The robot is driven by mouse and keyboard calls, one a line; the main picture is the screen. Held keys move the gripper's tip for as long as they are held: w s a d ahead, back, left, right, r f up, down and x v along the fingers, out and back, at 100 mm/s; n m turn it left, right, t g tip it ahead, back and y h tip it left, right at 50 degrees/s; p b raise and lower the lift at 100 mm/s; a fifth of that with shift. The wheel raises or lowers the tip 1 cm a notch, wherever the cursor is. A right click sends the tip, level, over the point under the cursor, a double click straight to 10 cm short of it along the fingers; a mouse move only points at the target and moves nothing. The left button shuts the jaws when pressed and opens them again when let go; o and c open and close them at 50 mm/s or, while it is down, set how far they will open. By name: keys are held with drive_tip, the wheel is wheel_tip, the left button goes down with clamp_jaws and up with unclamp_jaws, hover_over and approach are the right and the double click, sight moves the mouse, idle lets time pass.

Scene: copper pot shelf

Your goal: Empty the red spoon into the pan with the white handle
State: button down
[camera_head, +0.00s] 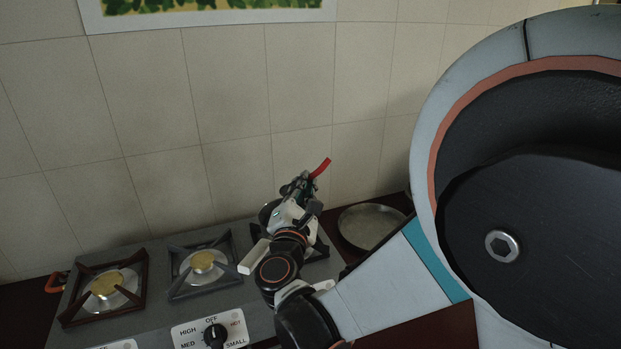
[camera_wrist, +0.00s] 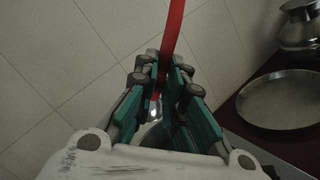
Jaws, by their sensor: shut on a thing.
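My gripper (camera_head: 300,188) is shut on the red spoon (camera_head: 321,167) above the right part of the stove; it also shows in the wrist view (camera_wrist: 168,75). The red handle (camera_wrist: 173,25) sticks up out of the fingers, and a bit of red shows lower down between them. A white handle (camera_head: 253,257) juts out just left of my arm, over the stove. The pan body is mostly hidden behind my gripper and arm; a pale, shiny surface shows below the fingers in the wrist view, and I cannot tell for sure that it is this pan.
A round, shallow metal pan (camera_head: 371,226) lies on the dark counter right of the stove. A metal pot (camera_wrist: 300,28) stands behind it. Two burners (camera_head: 203,262) (camera_head: 106,284) at the left are bare. The tiled wall (camera_head: 220,130) is close behind.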

drive_tip(key=shift+s+f+t+b, duration=0.35)
drive_tip(key=shift+t+b, duration=0.4)
drive_tip(key=shift+b, duration=0.75)
drive_tip(key=shift+s+f+t+b, duration=0.3)
drive_tip(key=shift+t+b, duration=0.45)
drive_tip(key=shift+b, duration=0.75)
drive_tip(key=shift+s+a+f+t+b, duration=0.1)
drive_tip(key=shift+s+f+t+b, duration=0.1)
drive_tip(key=shift+t+b, duration=0.4)
